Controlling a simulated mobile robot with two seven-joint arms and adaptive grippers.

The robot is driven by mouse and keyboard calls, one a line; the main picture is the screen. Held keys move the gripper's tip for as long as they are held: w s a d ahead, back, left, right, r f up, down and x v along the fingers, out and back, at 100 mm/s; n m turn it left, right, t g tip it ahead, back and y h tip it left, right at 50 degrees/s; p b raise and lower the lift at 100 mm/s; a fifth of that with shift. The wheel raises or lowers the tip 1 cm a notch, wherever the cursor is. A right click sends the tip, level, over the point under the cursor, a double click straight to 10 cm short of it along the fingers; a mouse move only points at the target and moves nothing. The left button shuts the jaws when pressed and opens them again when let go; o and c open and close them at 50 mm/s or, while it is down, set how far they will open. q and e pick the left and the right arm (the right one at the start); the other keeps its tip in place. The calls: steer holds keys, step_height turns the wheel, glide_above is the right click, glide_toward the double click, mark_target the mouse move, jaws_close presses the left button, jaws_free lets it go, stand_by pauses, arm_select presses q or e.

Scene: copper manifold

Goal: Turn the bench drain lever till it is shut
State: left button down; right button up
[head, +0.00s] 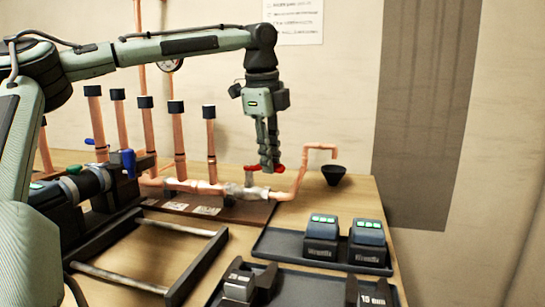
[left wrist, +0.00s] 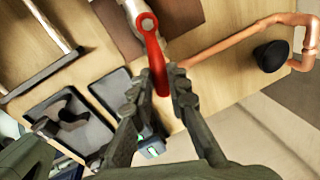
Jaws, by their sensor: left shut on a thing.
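The bench drain lever (head: 280,169) is a red handle on top of a silver valve (head: 240,190) at the right end of the copper manifold. My left gripper (head: 270,163) points down at it from above and is shut on it. In the left wrist view the red lever (left wrist: 151,40) runs from its round pivot down between the fingertips (left wrist: 160,82). It lies roughly along the pipe run below it, though the exact angle is hard to tell. The fingers hide part of the handle. My right gripper is not in view.
A copper drain pipe (head: 302,172) rises right of the valve and bends over a black funnel (head: 334,175). Capped copper risers (head: 210,142) stand to the left. Trays with battery packs (head: 367,240) and black tool parts (head: 240,286) lie in front, near a metal frame (head: 208,262).

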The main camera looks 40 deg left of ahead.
arm_select(q)
steer(key=s+a+m+h, duration=0.1)
steer(key=s+m, duration=0.2)
steer(key=m, duration=0.5)
steer(key=s+a+m+g+h, duration=0.1)
steer(key=s+a+m, duration=0.1)
steer(key=m, duration=0.6)
steer(key=shift+s+a+h, duration=0.25)
steer(key=shift+s+h, duration=0.05)
steer(key=shift+s, duration=0.4)
steer(key=c, duration=1.5)
jaws_free()
steer(key=shift+o, duration=0.2)
steer(key=v, duration=1.2)
